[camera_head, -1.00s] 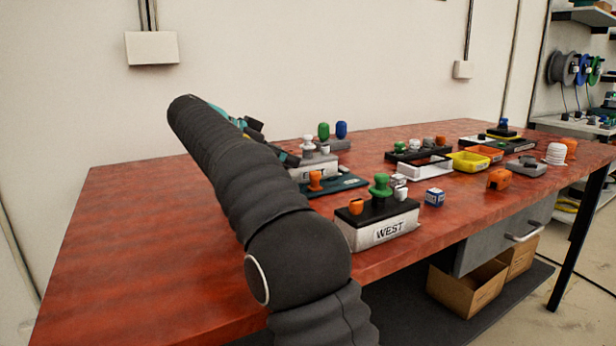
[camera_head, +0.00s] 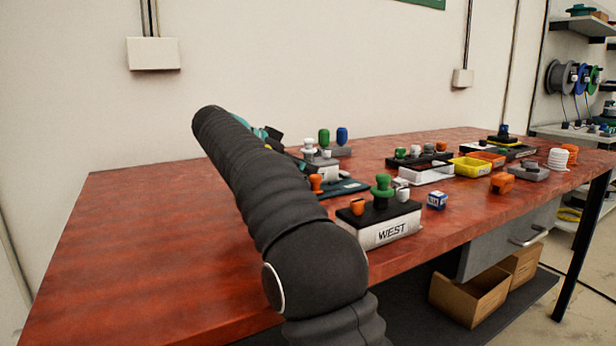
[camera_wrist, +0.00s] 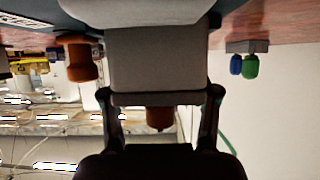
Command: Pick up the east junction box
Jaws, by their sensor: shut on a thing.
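The east junction box (camera_head: 328,173) stands at the back of the red bench in the head view. It is a light grey box with a white knob on top, and my arm covers its label side. In the wrist view my gripper (camera_wrist: 161,94) has one finger on each side of a grey block with a darker rim, which I take as the east junction box (camera_wrist: 157,58). A brownish peg points from this block toward my palm. The fingers look closed on it. In the head view my forearm hides most of the gripper and the grip.
The WEST box (camera_head: 385,228) with green and orange knobs stands nearer the front edge. A blue cube (camera_head: 437,200) sits beside it. A unit with green and blue pegs (camera_head: 333,142) stands behind the east box. Bench left is clear.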

